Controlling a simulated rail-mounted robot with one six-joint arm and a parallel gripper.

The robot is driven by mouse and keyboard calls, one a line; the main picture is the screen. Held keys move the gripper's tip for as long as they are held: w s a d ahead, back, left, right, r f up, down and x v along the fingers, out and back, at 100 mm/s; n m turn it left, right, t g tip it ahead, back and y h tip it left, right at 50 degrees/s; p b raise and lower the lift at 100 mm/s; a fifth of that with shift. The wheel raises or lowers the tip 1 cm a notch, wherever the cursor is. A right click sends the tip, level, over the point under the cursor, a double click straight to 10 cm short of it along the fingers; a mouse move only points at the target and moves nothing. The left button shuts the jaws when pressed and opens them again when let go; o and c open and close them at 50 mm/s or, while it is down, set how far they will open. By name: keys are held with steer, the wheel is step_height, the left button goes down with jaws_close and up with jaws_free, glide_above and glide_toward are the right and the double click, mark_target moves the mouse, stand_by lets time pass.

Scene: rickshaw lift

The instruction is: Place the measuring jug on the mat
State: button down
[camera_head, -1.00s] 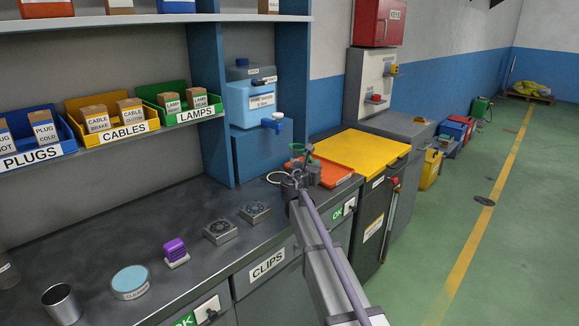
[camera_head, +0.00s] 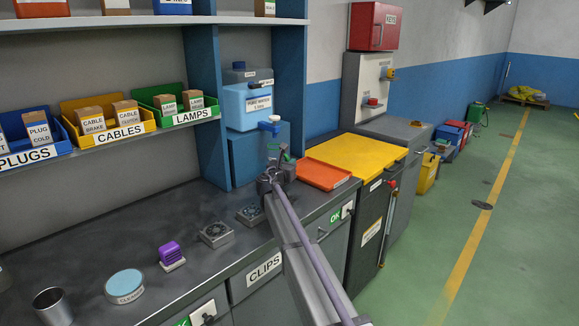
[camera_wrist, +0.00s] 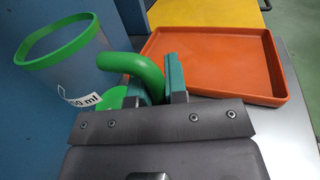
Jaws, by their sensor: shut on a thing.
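The measuring jug (camera_wrist: 62,70) shows at the left of the wrist view, with a grey body, a green rim and a green handle (camera_wrist: 145,68). In the head view my gripper (camera_head: 272,176) is over the back of the bench below the blue container's tap, and the jug is small and partly hidden there. I cannot tell whether its base touches anything. I cannot make out the mat for certain.
An orange tray (camera_head: 323,174) lies right of my gripper, before a yellow top (camera_head: 370,152). The blue container's tap (camera_head: 270,125) hangs close above the jug.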

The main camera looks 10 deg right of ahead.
steer(key=shift+f, duration=0.25)
steer(key=c, duration=1.1)
jaws_free()
steer(key=shift+r, duration=0.15)
steer(key=shift+c, duration=0.2)
steer(key=shift+r, duration=0.1)
steer(key=shift+s+a+r, duration=0.1)
steer(key=shift+s, duration=0.05)
steer(key=v, duration=1.1)
steer(key=shift+s+a, duration=0.25)
